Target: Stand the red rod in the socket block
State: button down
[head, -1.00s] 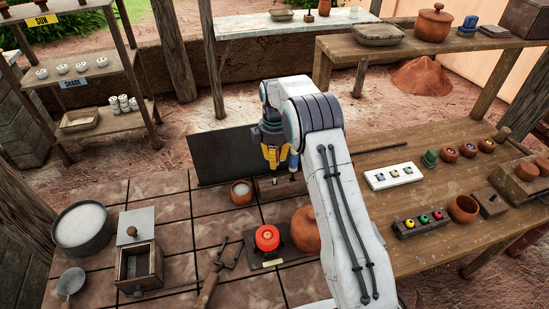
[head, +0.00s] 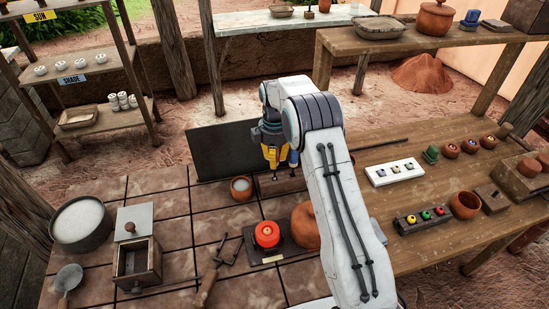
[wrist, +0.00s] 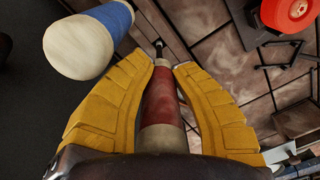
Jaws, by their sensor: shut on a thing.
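My gripper (head: 279,167) has yellow fingers and hangs over the far part of the tiled bench, left of my white arm. In the wrist view its fingers (wrist: 170,68) are shut around the red rod (wrist: 159,97), which has a red middle and a pale near end. The rod points away from the camera; its far end is hard to make out. A blue rod (wrist: 115,18) with a pale end (wrist: 78,47) is close beside the left finger, apart from it. A dark brown block (head: 284,186) below the gripper, possibly the socket block, is partly hidden.
A dark upright panel (head: 215,150) stands behind the gripper. A small white-filled bowl (head: 241,189) is left of it. A red round item (head: 267,234) on a dark base and a clay pot (head: 305,226) stand nearer. A white tray (head: 394,172) lies right of my arm.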

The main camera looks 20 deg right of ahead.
jog(key=shift+f+b, duration=0.45)
jog(key=shift+f, duration=0.3)
jog(key=c, duration=1.1)
grip_release()
notch_tip(320, 180, up, 12)
jog(key=shift+r, duration=0.2)
jog(key=s+r+m+t, duration=0.1)
jog(key=s+r+m, duration=0.3)
jog(key=s+r, duration=0.4)
jog(key=s+r+m+t, duration=0.25)
jog(key=s+r, duration=0.25)
jog(key=s, duration=0.4)
jog(key=s+f+m, duration=0.1)
jog(key=s+m, duration=0.1)
jog(key=s, duration=0.4)
jog(key=s+f+m, duration=0.2)
jog(key=s, duration=0.4)
jog(key=s+f+m+t, duration=0.1)
jog(key=s+m, duration=0.2)
jog(key=s, duration=0.4)
jog(key=shift+f, duration=0.2)
